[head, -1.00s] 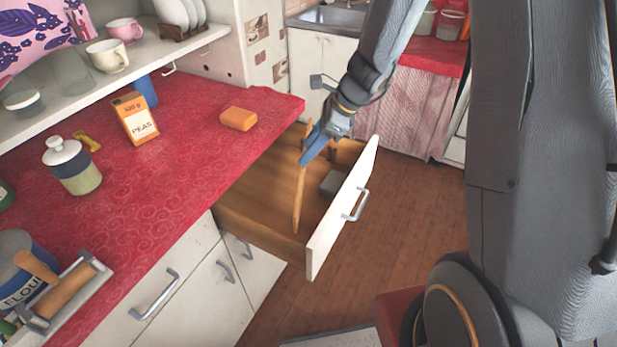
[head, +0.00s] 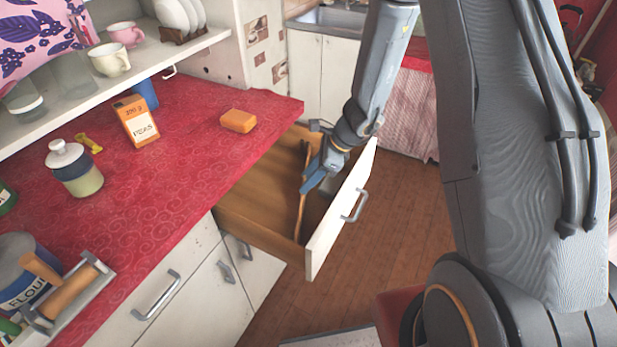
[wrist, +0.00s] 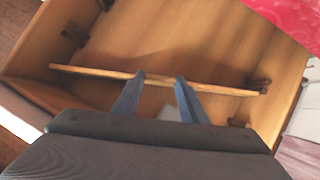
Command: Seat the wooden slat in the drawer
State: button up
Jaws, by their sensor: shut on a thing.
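The wooden slat (head: 300,217) is a thin, long board held across the open drawer (head: 255,228). My gripper (head: 308,187) is shut on the slat near its middle, low inside the drawer. In the wrist view the slat (wrist: 100,72) lies between the fingertips of my gripper (wrist: 160,79). Its right end is close to a dark holder (wrist: 262,86) on the drawer wall. Its left end lies apart from another dark holder (wrist: 73,38) in the picture. I cannot tell whether either end sits in a holder.
The white drawer front (head: 336,222) stands close to the right of my gripper. A grey block (wrist: 172,112) lies in the drawer, partly hidden by my fingers. The red counter (head: 190,185) borders the drawer on the left, with an orange block (head: 238,121) near its edge.

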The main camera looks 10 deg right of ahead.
jog(key=shift+f, duration=0.15)
jog(key=o, duration=1.4)
jog(key=shift+o, duration=0.2)
jog(key=b+v, duration=0.1)
jog(key=v, duration=1.1)
jog(key=s+d+r+n+h, duration=0.1)
jog(key=s+r+n+h, duration=0.2)
jog(key=s+n, duration=0.4)
jog(key=s+d+r+n+h, duration=0.1)
jog(key=s+r+n+h, duration=0.1)
jog(key=s+n, duration=0.6)
jog(key=r+n, duration=0.1)
jog(key=n, duration=0.5)
jog(key=shift+d+r+h, duration=0.25)
jog(key=shift+r+h, duration=0.05)
jog(key=shift+h, duration=0.1)
